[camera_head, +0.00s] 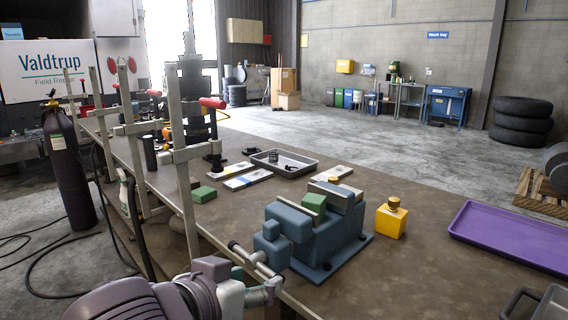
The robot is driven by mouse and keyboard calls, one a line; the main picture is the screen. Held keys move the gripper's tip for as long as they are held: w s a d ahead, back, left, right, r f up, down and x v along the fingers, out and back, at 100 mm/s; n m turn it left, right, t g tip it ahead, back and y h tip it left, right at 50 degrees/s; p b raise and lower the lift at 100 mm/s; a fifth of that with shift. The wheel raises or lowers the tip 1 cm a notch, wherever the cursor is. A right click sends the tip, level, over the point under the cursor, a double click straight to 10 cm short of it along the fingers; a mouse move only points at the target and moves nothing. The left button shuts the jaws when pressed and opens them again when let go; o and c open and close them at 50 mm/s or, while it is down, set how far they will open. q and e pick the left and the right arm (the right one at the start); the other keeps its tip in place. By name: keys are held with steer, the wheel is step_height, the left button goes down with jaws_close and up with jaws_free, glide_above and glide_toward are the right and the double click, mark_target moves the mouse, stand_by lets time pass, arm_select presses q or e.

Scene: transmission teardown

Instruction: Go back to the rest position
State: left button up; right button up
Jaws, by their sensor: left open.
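My left arm comes in at the bottom left, and its gripper (257,264) is open at the front edge of the workbench (420,225). It is in front of the blue vise (335,241), on its near left side in the picture. I see nothing between its fingers, and I cannot tell whether it touches the vise or the bench. A green block (314,203) sits at the vise jaws. My right gripper is not in view.
A yellow container (390,220) stands right of the vise, and a purple tray (515,236) lies further right. Upright clamps (180,150) line the bench's left edge. A green block (204,194) and a dark grey tray (283,162) lie behind. A gas cylinder (68,165) stands left.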

arm_select(q)
steer(key=s+a+f+n+g+y, duration=0.1)
steer(key=a+f+g, duration=0.15)
steer(key=f, duration=0.75)
steer(key=s+a+f+n+g+y, duration=0.15)
steer(key=a+f, duration=0.25)
steer(key=f, duration=0.6)
steer(key=s+a+f+g+y, duration=0.1)
steer(key=s+a+f+g, duration=0.1)
steer(key=s+a+f, duration=0.45)
steer(key=s+a+f+g+y, duration=0.2)
steer(key=s+a+f, duration=0.1)
steer(key=s+f, duration=0.65)
step_height(320, 180, down, 23)
steer(key=p, duration=0.2)
steer(key=s+a+f+g+p, duration=0.2)
steer(key=s+f, duration=1.3)
steer(key=s, duration=0.2)
steer(key=shift+s+a+f+m, duration=0.25)
steer(key=shift+a+m, duration=0.1)
steer(key=shift+m, duration=0.1)
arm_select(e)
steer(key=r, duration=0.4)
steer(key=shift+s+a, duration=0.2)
